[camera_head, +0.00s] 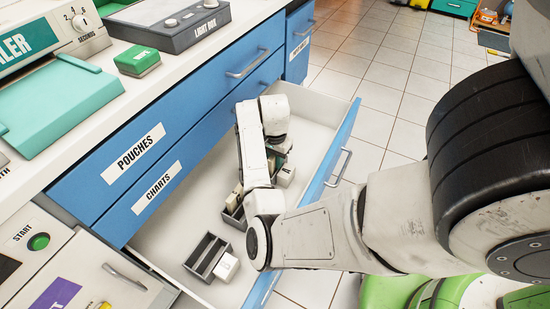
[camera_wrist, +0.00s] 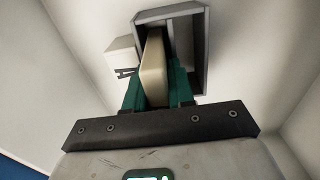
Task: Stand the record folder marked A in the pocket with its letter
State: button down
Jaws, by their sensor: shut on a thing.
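In the wrist view, the green fingers of my gripper (camera_wrist: 157,92) are shut on a cream record folder (camera_wrist: 154,68). The folder's far end overlaps the left part of a grey divided rack (camera_wrist: 203,50); I cannot tell how deep it sits. In the head view, my gripper (camera_head: 277,145) points down into the far part of the open drawer, partly hidden by my arm. A white block (camera_head: 286,176) is close by it.
The open drawer (camera_head: 310,110) holds another grey rack (camera_head: 202,252) with a white block (camera_head: 226,267) at the near end. Between them, another cream folder (camera_head: 237,198) stands in a rack partly hidden by my arm. The far drawer floor is clear.

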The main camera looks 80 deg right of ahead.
jog(key=shift+s+a+f, duration=0.1)
jog(key=shift+a+f, duration=0.2)
jog(key=shift+f, duration=0.2)
dwell(0.7)
jog(key=c, duration=0.9)
grip_release()
notch_tip(320, 180, up, 12)
jog(key=p, duration=0.4)
jog(key=shift+d+f, duration=0.1)
jog(key=shift+d, duration=0.05)
